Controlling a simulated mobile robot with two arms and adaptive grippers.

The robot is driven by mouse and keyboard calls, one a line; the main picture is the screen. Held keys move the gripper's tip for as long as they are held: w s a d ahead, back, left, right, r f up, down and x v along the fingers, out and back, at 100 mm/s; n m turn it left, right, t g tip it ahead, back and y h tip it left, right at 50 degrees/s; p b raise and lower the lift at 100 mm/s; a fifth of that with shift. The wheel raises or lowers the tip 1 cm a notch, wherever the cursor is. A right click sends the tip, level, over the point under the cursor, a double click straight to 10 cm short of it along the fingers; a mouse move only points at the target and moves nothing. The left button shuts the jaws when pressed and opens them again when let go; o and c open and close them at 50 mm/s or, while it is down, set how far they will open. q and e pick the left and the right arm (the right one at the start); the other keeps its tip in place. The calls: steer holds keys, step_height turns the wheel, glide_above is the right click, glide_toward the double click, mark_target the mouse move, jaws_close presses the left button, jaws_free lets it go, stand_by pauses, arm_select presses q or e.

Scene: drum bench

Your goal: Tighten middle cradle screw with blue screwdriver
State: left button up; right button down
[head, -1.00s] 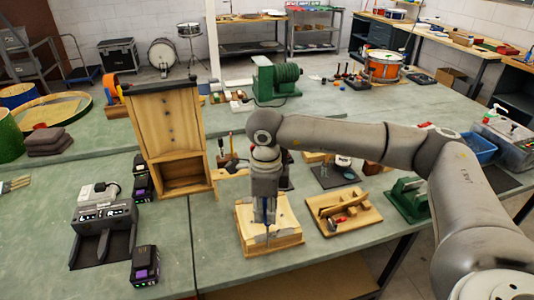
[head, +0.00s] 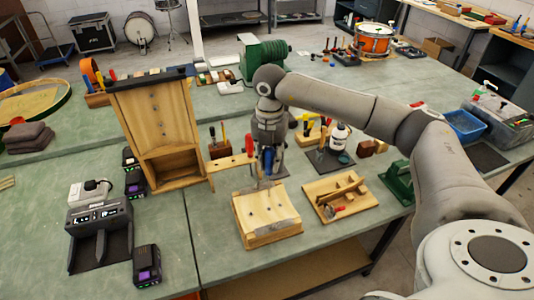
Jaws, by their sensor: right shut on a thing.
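The wooden cradle block (head: 256,222) lies on the front of the green bench, with a grey strip along its near right top edge. Its screws are too small to tell apart. My right gripper (head: 268,160) is shut on the blue screwdriver (head: 268,165), whose blue handle shows between the fingers. It holds the tool upright near the back edge of the cradle. The tip is hard to make out, so I cannot tell whether it touches anything. My left gripper is out of view.
A tall wooden stand (head: 150,125) is at the left, near a dark charger dock (head: 98,225) and a battery (head: 146,266). A tool rack with a bottle (head: 339,136) stands behind. Bare bench lies left of the cradle.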

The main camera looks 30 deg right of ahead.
mark_target(268, 173)
steer(key=shift+s+f+b, duration=0.1)
steer(key=shift+f+b, duration=0.2)
steer(key=shift+f, duration=0.45)
step_height(268, 173, down, 3)
steer(key=shift+r+b, duration=0.15)
steer(key=shift+b, duration=0.9)
steer(key=shift+f+b, duration=0.35)
steer(key=shift+f, duration=0.3)
steer(key=n+b, duration=0.1)
steer(key=n, duration=0.1)
steer(key=shift+n, duration=0.3)
steer(key=shift+a+n, duration=0.1)
steer(key=shift+n, duration=1)
steer(key=n+b, duration=0.1)
steer(key=n, duration=0.2)
steer(key=shift+b, duration=0.35)
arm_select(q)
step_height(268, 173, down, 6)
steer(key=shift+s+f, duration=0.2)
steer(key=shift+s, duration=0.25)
arm_select(e)
steer(key=shift+a+n, duration=0.1)
steer(key=shift+n, duration=1)
